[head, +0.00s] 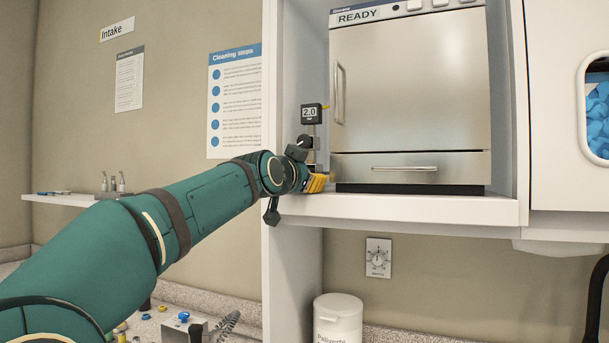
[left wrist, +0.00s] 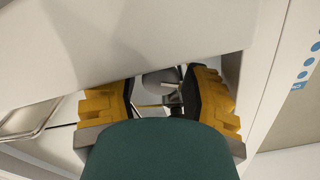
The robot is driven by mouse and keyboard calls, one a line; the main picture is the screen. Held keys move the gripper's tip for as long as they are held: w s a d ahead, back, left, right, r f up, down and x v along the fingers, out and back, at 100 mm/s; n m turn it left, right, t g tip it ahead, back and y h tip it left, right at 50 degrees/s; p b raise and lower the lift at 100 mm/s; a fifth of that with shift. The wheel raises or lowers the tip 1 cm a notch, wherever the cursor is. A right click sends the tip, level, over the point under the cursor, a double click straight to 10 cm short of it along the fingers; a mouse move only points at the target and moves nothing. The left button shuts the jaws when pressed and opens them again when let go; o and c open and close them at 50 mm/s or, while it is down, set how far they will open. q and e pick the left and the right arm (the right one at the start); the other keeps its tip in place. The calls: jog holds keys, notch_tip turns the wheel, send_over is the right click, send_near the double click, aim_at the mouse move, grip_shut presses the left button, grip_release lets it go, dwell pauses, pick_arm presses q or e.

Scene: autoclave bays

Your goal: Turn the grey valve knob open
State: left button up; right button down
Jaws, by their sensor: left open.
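A small gauge (head: 312,114) reading 2.0 stands on a thin upright pipe left of the autoclave (head: 410,95). My left gripper (head: 317,183) is low at the foot of this pipe, just inside the bay's left wall. In the left wrist view the open yellow-padded jaws (left wrist: 150,102) stand on either side of a grey rounded part (left wrist: 160,82), which looks like the valve knob. I cannot tell whether a pad touches it. In the head view my wrist and fingers hide most of that spot. My right gripper is in neither view.
The autoclave, marked READY, has a door handle (head: 340,92) close to the right of the gauge. The bay's shelf edge (head: 400,208) runs below. A white tub (head: 338,318) stands lower down. A bench with several small items (head: 183,316) is at lower left.

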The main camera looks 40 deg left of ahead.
pick_arm(q)
grip_shut()
jog(key=shift+d+r+n+p, duration=0.1)
jog(key=shift+r+n+p, duration=0.05)
jog(key=shift+n+p, duration=1.35)
jog(key=shift+n, duration=1.2)
grip_release()
